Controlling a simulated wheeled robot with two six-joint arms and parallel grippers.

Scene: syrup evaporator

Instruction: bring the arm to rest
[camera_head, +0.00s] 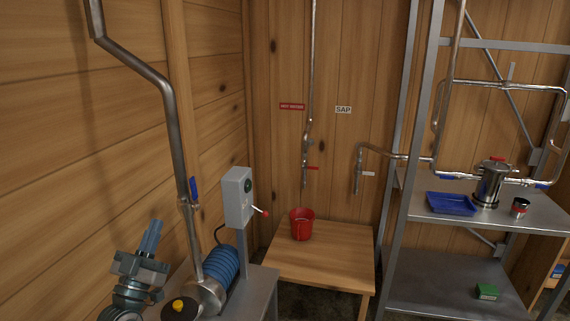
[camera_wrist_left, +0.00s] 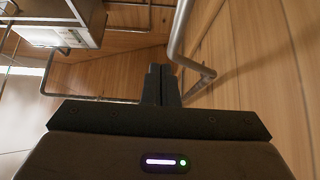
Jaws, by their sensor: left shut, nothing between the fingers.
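My left gripper (camera_head: 152,238) shows at the lower left of the head view, pointing up, its fingers together with nothing between them. It stands left of the steel pipe and the blue pump, apart from both. In the left wrist view the two dark fingers (camera_wrist_left: 160,84) are shut and empty, with wood wall and a pipe beyond them. My right gripper is in neither view.
A steel pipe (camera_head: 171,110) with a blue valve handle rises beside a blue pump (camera_head: 223,267). A grey switch box (camera_head: 237,197) has a red-tipped lever. A red bucket (camera_head: 301,224) stands on a wooden table (camera_head: 325,262). A metal rack (camera_head: 452,281) stands right.

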